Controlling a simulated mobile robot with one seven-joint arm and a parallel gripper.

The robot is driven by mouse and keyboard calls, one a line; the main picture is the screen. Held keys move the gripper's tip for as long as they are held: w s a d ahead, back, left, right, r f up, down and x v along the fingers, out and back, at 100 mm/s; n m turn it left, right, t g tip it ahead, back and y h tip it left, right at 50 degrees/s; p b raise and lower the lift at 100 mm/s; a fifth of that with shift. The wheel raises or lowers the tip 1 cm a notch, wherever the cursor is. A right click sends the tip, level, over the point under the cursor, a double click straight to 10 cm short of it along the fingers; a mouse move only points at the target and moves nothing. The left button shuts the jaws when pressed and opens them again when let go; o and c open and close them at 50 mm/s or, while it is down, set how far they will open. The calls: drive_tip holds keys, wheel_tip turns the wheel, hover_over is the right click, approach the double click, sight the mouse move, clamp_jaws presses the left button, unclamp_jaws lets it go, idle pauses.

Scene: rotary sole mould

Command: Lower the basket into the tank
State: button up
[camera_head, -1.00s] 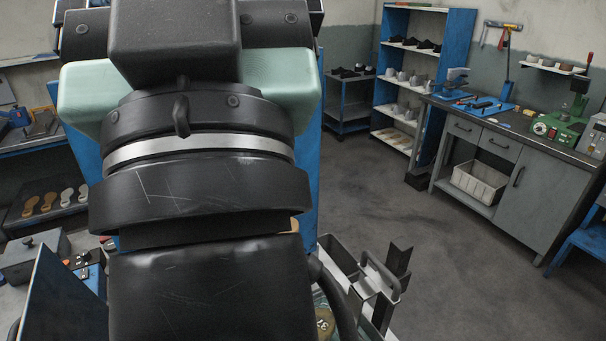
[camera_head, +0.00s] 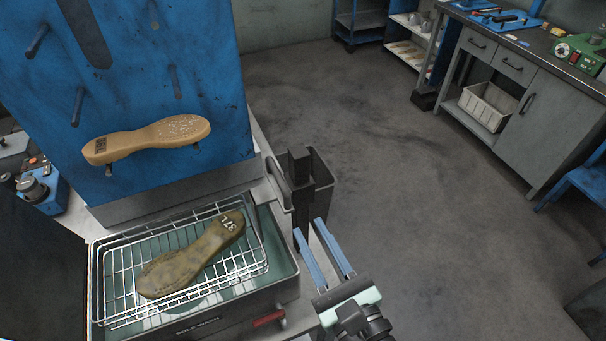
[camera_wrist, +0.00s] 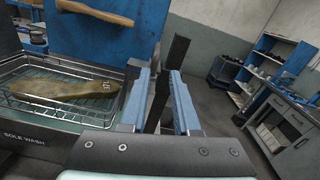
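The wire basket (camera_head: 106,262) is at the tank (camera_head: 285,290), its rim showing above the tank's far and left edges; how deep its floor sits is unclear. A brown sole marked 37L (camera_head: 190,258) lies in it, above greenish liquid. The basket also shows at the left of the wrist view (camera_wrist: 25,107), with the tank front lettered SOLE WASH (camera_wrist: 30,140). My gripper (camera_head: 309,226) is right of the tank, clear of the basket. Its two blue fingers are apart, and nothing is visibly clamped between them (camera_wrist: 160,75).
A dark upright bar (camera_head: 300,168) stands close beyond my fingertips, beside a grey bin (camera_head: 321,182) and a grey loop handle (camera_head: 277,184). A blue panel (camera_head: 200,90) with pegs carries a tan sole (camera_head: 150,138). A red handle (camera_head: 269,319) projects at the tank front.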

sight(285, 190)
drive_tip(key=p+x, duration=0.1)
drive_tip(key=x, duration=0.3)
drive_tip(key=p+x, duration=0.1)
drive_tip(key=x, duration=0.3)
drive_tip(key=p+x, duration=0.1)
drive_tip(key=x, duration=0.4)
drive_tip(key=shift+a, duration=0.3)
drive_tip(key=shift+s, duration=0.1)
clamp_jaws()
idle(0.6)
